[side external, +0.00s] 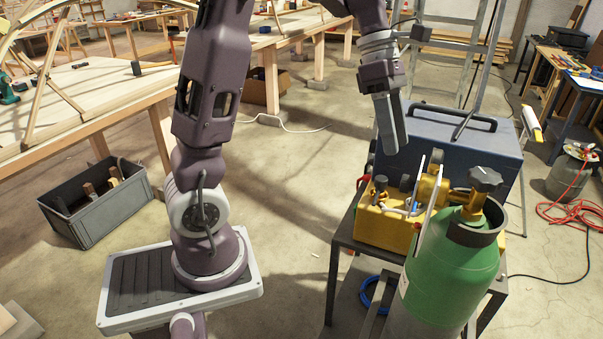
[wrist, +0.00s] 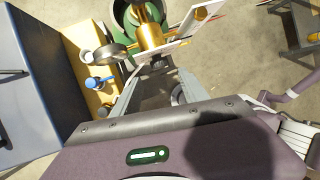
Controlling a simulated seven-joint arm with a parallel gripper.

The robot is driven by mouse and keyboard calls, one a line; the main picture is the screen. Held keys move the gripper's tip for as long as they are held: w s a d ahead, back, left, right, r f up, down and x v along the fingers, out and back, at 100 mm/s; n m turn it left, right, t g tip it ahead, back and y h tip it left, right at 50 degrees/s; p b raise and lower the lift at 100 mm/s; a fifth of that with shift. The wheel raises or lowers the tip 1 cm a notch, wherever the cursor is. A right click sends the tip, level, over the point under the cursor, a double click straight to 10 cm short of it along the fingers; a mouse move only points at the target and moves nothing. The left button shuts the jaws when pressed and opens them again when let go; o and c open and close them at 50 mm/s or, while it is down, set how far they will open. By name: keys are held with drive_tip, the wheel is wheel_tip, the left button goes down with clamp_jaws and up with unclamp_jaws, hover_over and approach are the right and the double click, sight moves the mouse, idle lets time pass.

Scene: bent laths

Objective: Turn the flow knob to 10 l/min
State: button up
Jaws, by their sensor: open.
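A green gas cylinder (side external: 453,262) stands upright at the right, with a dark star-shaped handwheel (side external: 485,179) on top. A brass regulator (side external: 430,188) with pale flat plates sits beside it; its brass body (wrist: 148,36) shows at the top of the wrist view. A small dark part (wrist: 159,62) lies just beyond my fingertips there; I cannot tell whether it is the flow knob. No scale reading is legible. My gripper (side external: 389,148) points down above and behind the regulator, apart from it. In the wrist view its fingers (wrist: 152,82) are spread, with nothing between them.
A yellow box (side external: 385,229) with fittings and a blue-grey case (side external: 440,150) crowd the dark metal cart (side external: 343,243) around the regulator. A grey crate (side external: 100,205) and wooden workbench (side external: 90,95) stand left. Open floor lies between.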

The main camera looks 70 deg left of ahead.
drive_tip(key=s+d+m+t+y, duration=0.2)
drive_tip(key=s+d+m, duration=0.1)
drive_tip(key=s+m, duration=0.7)
drive_tip(key=s+d+m+t+y, duration=0.2)
drive_tip(key=s+m, duration=0.8)
drive_tip(key=m, duration=0.5)
drive_tip(key=shift+d+r+m+t+y, duration=0.15)
drive_tip(key=shift+d+m+t+y, duration=0.25)
drive_tip(key=shift+d, duration=0.65)
drive_tip(key=shift+a, duration=0.1)
